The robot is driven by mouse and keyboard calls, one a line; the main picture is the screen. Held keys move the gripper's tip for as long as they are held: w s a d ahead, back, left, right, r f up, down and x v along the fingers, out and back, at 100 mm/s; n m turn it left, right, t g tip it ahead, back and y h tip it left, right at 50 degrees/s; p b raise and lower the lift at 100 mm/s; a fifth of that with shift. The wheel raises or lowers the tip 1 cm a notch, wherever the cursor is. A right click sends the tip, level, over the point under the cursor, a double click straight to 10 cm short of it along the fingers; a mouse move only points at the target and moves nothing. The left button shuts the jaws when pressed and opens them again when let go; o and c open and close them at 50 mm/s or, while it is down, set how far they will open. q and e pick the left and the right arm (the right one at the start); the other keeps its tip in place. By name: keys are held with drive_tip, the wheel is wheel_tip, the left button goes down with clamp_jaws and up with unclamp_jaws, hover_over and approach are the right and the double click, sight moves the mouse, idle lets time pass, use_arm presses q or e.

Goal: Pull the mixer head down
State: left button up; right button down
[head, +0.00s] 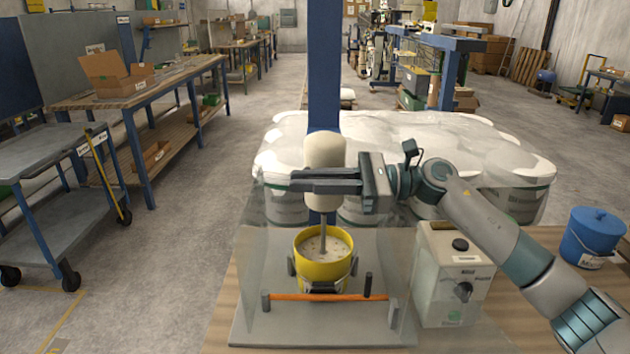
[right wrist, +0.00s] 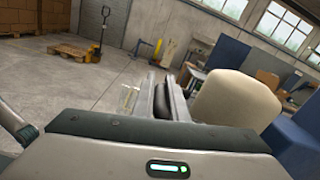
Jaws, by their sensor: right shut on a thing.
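The cream mixer head (head: 324,152) sits on the blue column (head: 325,60), and its grey shaft (head: 323,232) reaches down into the yellow bucket (head: 322,274). The bucket holds a pale, speckled mix. My right gripper (head: 308,181) reaches in from the right across the front of the mixer head. It is shut at the head, on a part mostly hidden by the fingers. In the right wrist view, a dark piece shows by the fingers (right wrist: 168,98), and the rounded cream head (right wrist: 236,98) is just to their right. My left gripper is not in view.
A clear guard with an orange bar (head: 320,297) stands before the bucket on a grey base plate (head: 330,332). A control box (head: 455,275) with a dial is on the right, under my arm. White-covered buckets (head: 430,140) stand behind. A blue bucket (head: 596,238) is far right.

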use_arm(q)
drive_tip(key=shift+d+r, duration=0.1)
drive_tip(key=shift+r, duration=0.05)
use_arm(e)
drive_tip(key=shift+f, duration=0.4)
drive_tip(key=c, duration=1.8)
unclamp_jaws()
drive_tip(key=shift+o, duration=0.2)
drive_tip(key=shift+r, duration=0.1)
drive_tip(key=shift+d, duration=0.15)
